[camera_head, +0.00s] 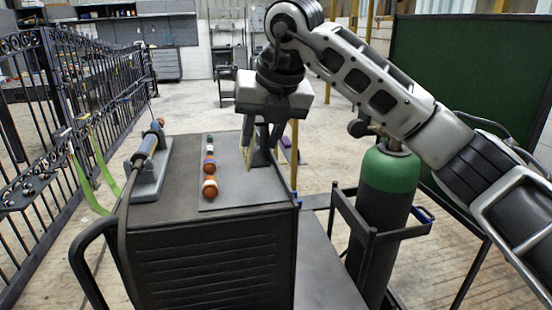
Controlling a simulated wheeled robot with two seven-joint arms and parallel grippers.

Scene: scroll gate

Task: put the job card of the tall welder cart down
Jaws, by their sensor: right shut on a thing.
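The tall welder cart (214,259) stands at the front middle, with a dark top and a louvred front. My right gripper (258,153) hangs over the right part of its top, pointing down. It is shut on the job card (246,167), a thin, pale yellowish piece seen nearly edge-on and held upright. The card's lower edge is close above the grey plate (225,200) on the cart top; I cannot tell whether they touch. The fingers partly hide the card. My left gripper is not in view.
Several small orange, white and green pieces (210,165) stand in a row on the plate. A torch in a grey holder (151,165) is at the cart's left. A green-topped gas cylinder (386,190) stands right. A black iron gate (60,120) is at the left.

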